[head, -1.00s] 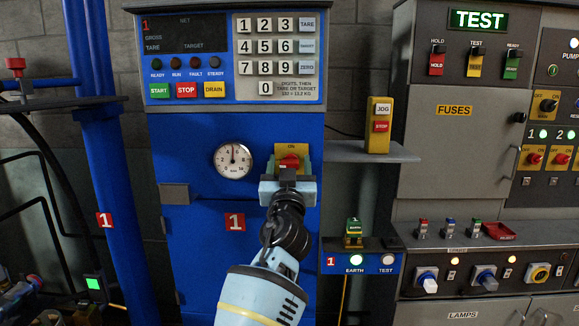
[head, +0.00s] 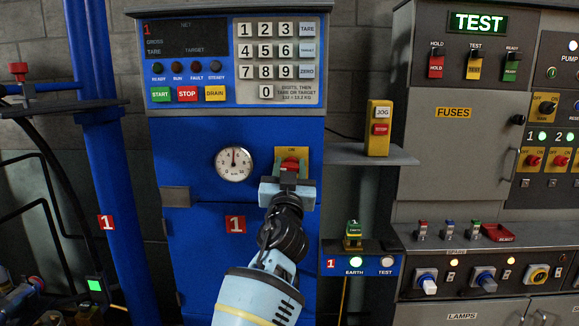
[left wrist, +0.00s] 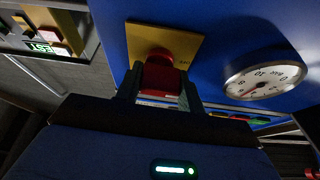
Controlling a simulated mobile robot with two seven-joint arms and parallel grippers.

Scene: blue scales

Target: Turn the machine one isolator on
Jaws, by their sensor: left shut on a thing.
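The machine one isolator is a red handle (head: 291,164) on a yellow plate (head: 291,152) on the blue machine one cabinet (head: 190,240). "ON" shows on the top of the plate. My left gripper (head: 290,175) is in front of it, shut on the red handle. In the left wrist view the red handle (left wrist: 160,76) lies between the two fingers, in front of the yellow plate (left wrist: 165,40). The lower part of the plate is hidden behind the gripper in the head view. My right gripper is in neither view.
A round pressure gauge (head: 234,164) is left of the isolator. The keypad panel (head: 277,56) is above, with a dark display. A yellow jog/stop box (head: 379,128) stands on a shelf (head: 370,154) to the right. An earth/test panel (head: 363,264) is at lower right.

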